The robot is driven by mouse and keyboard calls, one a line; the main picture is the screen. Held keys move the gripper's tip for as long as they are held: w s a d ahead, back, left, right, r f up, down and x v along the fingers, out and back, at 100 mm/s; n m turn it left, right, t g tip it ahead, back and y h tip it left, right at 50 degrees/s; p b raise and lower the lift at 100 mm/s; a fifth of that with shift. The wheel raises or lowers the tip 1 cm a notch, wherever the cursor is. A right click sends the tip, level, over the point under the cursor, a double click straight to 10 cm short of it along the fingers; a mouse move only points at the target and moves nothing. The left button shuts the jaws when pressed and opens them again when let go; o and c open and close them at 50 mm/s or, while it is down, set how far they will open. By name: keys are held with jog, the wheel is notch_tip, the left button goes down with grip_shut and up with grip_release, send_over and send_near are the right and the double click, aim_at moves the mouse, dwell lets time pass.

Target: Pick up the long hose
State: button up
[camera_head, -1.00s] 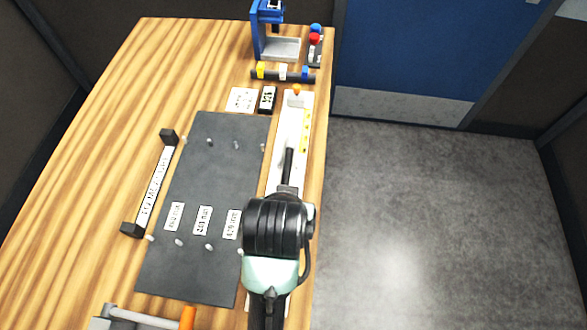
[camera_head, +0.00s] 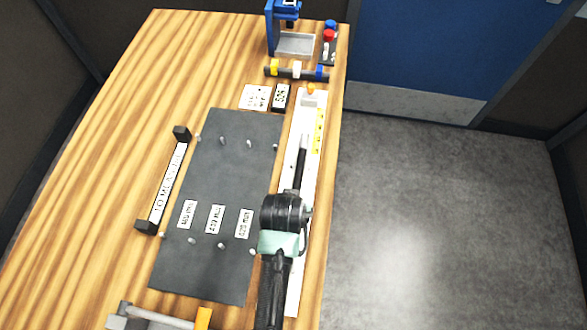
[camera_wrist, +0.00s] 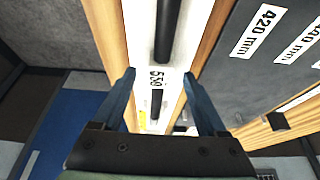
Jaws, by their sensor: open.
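A long black hose (camera_head: 301,165) lies lengthwise along a narrow white board at the right side of the table. In the wrist view the black hose (camera_wrist: 167,28) shows in two stretches, with a white patch marked 530 between them. I cannot tell whether that patch is a label around the hose. My gripper (camera_wrist: 159,75) is open, with one finger on each side of the hose at the 530 patch. The fingers do not appear to touch it. In the head view my arm hides the near part of the hose.
A dark grey board (camera_head: 215,265) with pegs and several length labels lies left of the white board (camera_head: 294,292). A black-ended holder (camera_head: 165,185) stands further left. A blue stand (camera_head: 272,35) and a colour-banded rod (camera_head: 297,71) are at the far end. Floor lies to the right.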

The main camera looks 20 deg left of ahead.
jog(key=shift+x, duration=1.1)
jog(key=shift+w+r, duration=0.1)
grip_shut()
